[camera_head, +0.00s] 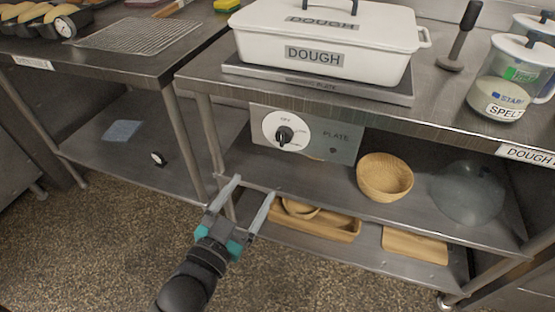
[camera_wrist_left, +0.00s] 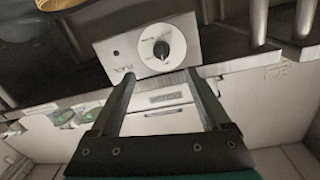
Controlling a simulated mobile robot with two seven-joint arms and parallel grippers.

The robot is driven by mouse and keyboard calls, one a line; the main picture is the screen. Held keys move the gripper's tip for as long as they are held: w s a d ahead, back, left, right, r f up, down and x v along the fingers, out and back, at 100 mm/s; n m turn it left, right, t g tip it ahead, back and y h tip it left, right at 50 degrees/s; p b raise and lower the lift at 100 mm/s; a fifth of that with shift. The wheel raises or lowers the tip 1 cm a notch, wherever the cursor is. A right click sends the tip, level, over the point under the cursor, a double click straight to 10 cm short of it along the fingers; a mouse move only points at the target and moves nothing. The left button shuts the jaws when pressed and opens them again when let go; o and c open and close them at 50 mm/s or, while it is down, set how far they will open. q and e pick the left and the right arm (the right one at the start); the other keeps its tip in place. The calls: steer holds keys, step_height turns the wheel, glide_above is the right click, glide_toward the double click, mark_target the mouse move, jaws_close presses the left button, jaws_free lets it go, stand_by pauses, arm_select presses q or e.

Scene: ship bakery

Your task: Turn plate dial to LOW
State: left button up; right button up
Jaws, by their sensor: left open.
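The plate dial (camera_head: 284,135) is a black knob on a white round face, on a grey control panel (camera_head: 340,146) marked PLATE under the table edge. OFF is printed at the top of the face; the other marks are too small to read. The dial also shows in the left wrist view (camera_wrist_left: 161,49), upside down and beyond the fingers. My left gripper (camera_head: 250,187) is open and empty, below and to the left of the dial, apart from it. Its two fingers show in the left wrist view (camera_wrist_left: 160,80). My right gripper is not in view.
A white DOUGH box (camera_head: 320,35) stands on the warming plate (camera_head: 320,83) above the panel. A table leg (camera_head: 212,145) stands left of the panel. Space before the dial is clear.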

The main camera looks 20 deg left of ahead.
arm_select(q)
steer(key=b, duration=0.5)
glide_toward(280, 141)
steer(key=w, duration=0.5)
steer(key=w+d, duration=0.1)
steer(key=w, duration=0.2)
steer(key=shift+f, duration=0.1)
steer(key=shift+w, duration=0.7)
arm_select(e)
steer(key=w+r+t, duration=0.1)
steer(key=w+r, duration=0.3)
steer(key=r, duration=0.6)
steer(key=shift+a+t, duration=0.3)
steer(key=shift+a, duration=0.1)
arm_select(q)
steer(key=shift+c, duration=0.2)
jaws_close()
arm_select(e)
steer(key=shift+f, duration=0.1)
